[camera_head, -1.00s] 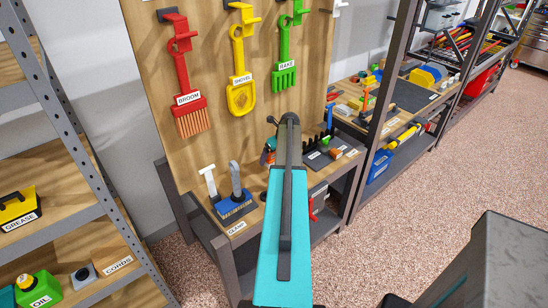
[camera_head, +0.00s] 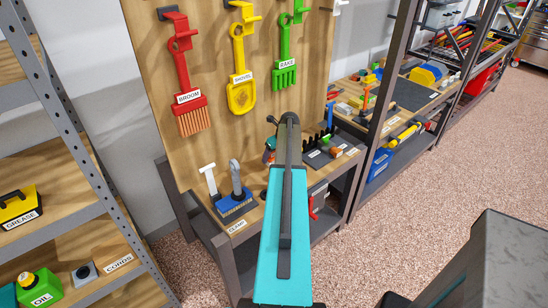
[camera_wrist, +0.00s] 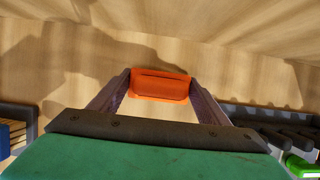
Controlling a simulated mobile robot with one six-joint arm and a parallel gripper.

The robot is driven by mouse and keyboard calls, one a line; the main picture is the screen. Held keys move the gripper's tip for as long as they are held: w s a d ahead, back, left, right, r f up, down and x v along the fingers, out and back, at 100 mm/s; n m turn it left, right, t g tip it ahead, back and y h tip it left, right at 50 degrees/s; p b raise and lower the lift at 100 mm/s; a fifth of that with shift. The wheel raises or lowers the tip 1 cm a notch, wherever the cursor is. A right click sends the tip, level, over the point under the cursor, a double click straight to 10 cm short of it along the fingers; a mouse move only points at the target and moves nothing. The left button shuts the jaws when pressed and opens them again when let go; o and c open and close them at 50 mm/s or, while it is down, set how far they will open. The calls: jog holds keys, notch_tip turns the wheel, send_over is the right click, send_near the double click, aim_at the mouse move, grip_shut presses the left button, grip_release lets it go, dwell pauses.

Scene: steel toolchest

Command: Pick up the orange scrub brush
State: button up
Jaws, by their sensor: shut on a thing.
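The orange scrub brush (camera_wrist: 160,85) shows in the wrist view between the two fingers of my gripper (camera_wrist: 160,93). My gripper is shut on it, with one finger at each side. The wooden surface lies behind the brush, and I cannot tell whether the brush touches it.
A blue block holder (camera_head: 235,204) with upright tools stands on the bench left of my arm. A dark tray (camera_head: 331,153) with small items lies to the right. A pegboard (camera_head: 150,90) with a red broom, yellow shovel and green rake rises behind.

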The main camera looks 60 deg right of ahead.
jog(key=shift+r, duration=0.15)
jog(key=shift+r+b, duration=1.15)
jog(key=shift+r, duration=3.7)
